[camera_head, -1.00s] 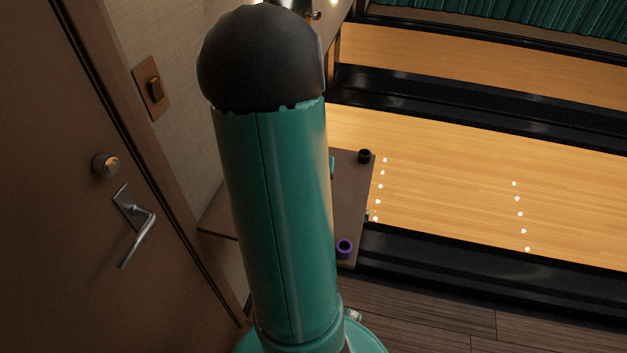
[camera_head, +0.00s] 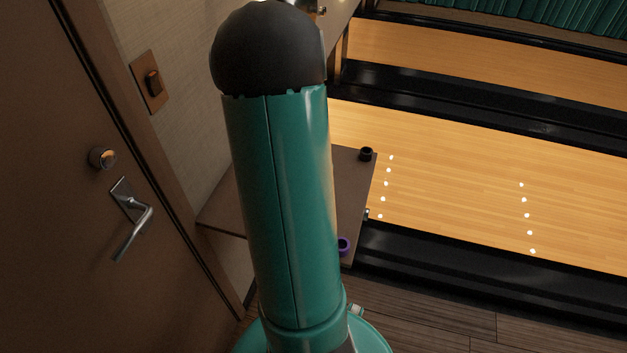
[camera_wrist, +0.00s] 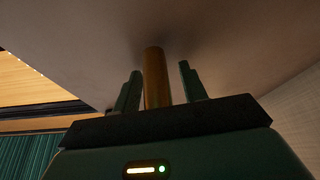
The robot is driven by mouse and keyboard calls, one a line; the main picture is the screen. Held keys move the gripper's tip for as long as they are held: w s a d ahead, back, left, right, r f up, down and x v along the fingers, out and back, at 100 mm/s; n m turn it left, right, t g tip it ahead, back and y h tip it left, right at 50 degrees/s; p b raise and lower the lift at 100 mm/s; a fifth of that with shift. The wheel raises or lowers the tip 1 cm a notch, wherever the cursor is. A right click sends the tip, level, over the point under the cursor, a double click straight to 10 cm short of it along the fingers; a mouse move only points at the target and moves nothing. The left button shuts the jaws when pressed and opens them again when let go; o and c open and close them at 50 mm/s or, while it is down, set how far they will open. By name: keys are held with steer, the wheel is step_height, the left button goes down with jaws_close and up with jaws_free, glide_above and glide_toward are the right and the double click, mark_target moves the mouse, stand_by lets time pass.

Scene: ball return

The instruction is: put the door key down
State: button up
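In the wrist view, a brass-coloured bar (camera_wrist: 155,78), which I take to be the door key, stands between the two fingers of my gripper (camera_wrist: 160,88). The fingers are apart, with a gap showing on the bar's right; its left side is close to the left finger. The bar's far end meets or nearly meets a broad brown surface (camera_wrist: 225,35), seemingly the table top; I cannot tell if it touches. In the head view my teal arm hides the gripper and the key. The brown table (camera_head: 350,185) shows on both sides of the arm.
A black cup-like thing (camera_head: 366,154) stands at the table's far corner. A purple ring-like thing (camera_head: 345,245) at the near edge is partly behind my arm. A door with a lever handle (camera_head: 132,220) is at left. Bowling lanes (camera_head: 460,190) lie beyond the table.

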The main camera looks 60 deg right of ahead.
steer(key=shift+a+r, duration=0.1)
steer(key=shift+r, duration=0.3)
steer(key=v, duration=0.5)
steer(key=shift+a+r, duration=0.1)
steer(key=v, duration=0.6)
steer(key=shift+s+r, duration=0.15)
stand_by(1.2)
steer(key=shift+c, duration=0.6)
